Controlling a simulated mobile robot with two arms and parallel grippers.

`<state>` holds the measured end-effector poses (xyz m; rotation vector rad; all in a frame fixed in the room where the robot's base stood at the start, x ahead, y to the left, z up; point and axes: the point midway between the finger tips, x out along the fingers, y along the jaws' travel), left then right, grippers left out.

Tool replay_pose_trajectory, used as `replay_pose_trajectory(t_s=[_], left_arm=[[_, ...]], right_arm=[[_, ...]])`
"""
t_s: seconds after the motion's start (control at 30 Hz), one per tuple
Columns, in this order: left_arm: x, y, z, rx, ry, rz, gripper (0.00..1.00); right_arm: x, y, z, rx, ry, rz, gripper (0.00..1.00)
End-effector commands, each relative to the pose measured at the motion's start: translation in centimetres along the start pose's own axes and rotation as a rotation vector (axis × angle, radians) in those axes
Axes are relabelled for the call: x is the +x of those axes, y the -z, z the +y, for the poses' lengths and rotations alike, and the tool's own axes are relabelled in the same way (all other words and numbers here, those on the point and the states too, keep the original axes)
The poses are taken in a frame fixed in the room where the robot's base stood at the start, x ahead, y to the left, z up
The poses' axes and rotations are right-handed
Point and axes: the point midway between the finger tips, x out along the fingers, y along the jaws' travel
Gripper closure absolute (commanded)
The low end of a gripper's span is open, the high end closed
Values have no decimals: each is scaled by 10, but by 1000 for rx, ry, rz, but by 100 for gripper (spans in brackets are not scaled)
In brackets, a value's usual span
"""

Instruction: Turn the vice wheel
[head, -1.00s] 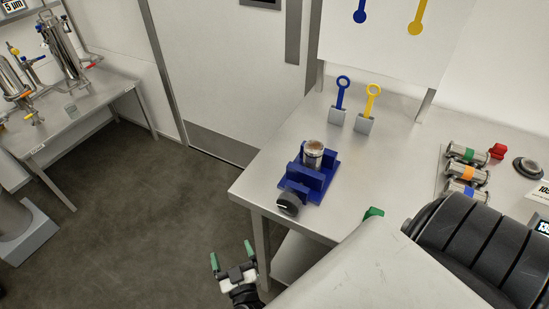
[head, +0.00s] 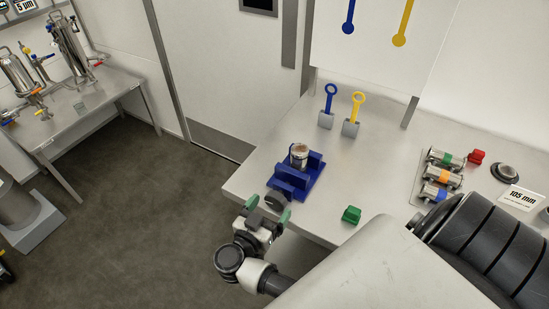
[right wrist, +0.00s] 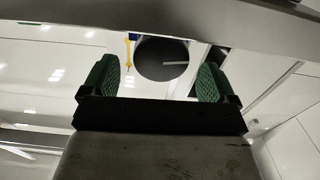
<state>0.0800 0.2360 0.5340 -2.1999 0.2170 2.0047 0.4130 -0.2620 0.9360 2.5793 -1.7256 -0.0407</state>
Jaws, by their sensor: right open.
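The blue vice (head: 308,182) stands at the near edge of the steel table and holds a metal cylinder (head: 299,154) upright between its jaws. Its dark round wheel (head: 277,199) is on the vice's front side, facing my right gripper. My right gripper (head: 268,209) is open, its green fingertips either side of the wheel in the head view. In the right wrist view the wheel (right wrist: 162,58), with a pale line on it, shows between the two green fingers (right wrist: 157,80). Whether the fingers touch it I cannot tell. My left gripper is not in view.
Blue (head: 328,106) and yellow (head: 354,115) ring-handled tools stand in grey holders behind. Metal cylinders with coloured bands (head: 440,174) lie at the right. Open floor (head: 130,220) is left of the table.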

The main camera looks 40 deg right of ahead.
Motion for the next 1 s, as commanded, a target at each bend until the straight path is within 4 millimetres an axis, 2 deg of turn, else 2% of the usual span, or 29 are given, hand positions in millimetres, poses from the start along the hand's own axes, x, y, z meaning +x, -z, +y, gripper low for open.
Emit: replay_pose_trajectory(t_s=[0.03, 0.2, 0.57, 0.87, 1.0], left_arm=[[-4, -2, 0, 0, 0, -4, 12], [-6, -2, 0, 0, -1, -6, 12], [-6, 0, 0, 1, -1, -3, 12], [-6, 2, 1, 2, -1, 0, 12], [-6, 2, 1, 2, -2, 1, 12]], right_arm=[[8, 2, 0, -1, 0, 4, 12], [24, 1, 0, 1, 0, 2, 12], [28, 0, 0, 1, 1, 0, 13], [28, 0, 0, 2, 1, 0, 59], [27, 0, 0, 26, 2, -2, 61]])
